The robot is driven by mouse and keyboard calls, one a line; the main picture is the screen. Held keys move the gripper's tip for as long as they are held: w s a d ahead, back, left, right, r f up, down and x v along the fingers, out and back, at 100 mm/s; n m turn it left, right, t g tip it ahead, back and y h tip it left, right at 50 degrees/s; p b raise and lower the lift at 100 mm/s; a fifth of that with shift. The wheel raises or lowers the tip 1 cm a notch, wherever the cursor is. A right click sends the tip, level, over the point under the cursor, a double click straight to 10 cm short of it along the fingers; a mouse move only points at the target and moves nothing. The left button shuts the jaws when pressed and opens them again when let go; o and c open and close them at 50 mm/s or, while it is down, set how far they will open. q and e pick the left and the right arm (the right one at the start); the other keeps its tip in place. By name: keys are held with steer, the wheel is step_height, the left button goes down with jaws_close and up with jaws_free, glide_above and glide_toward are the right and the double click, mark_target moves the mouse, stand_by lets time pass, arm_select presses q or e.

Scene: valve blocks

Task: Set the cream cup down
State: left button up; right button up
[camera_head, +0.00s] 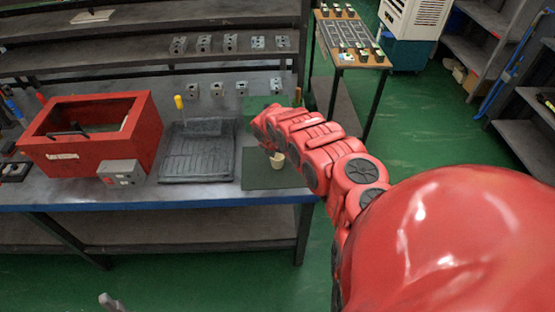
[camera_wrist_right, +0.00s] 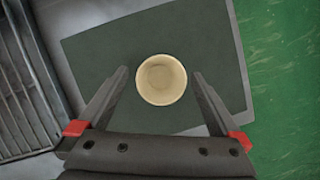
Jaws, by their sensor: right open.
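The cream cup (camera_head: 277,161) is upright over the dark green mat (camera_head: 262,181) at the right end of the workbench. In the right wrist view the cup (camera_wrist_right: 161,80) is seen from above, empty, against the mat (camera_wrist_right: 90,60). My right gripper (camera_wrist_right: 160,75) is open, with one finger on each side of the cup and a visible gap to each. In the head view my red right arm hides most of this gripper (camera_head: 270,150). A small grey tip (camera_head: 110,302) at the bottom edge may be part of my left gripper; its state does not show.
Left of the mat lies a black ribbed tray (camera_head: 197,160). Further left are a grey control box (camera_head: 121,173) and an open red bin (camera_head: 90,130). Valve blocks (camera_head: 230,42) line the shelf behind. The bench's right edge is close to the mat.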

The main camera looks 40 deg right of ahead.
steer(key=shift+w+d+f, duration=0.1)
steer(key=shift+d+f, duration=0.15)
steer(key=shift+f, duration=0.2)
steer(key=c, duration=1.5)
steer(key=shift+r, duration=0.15)
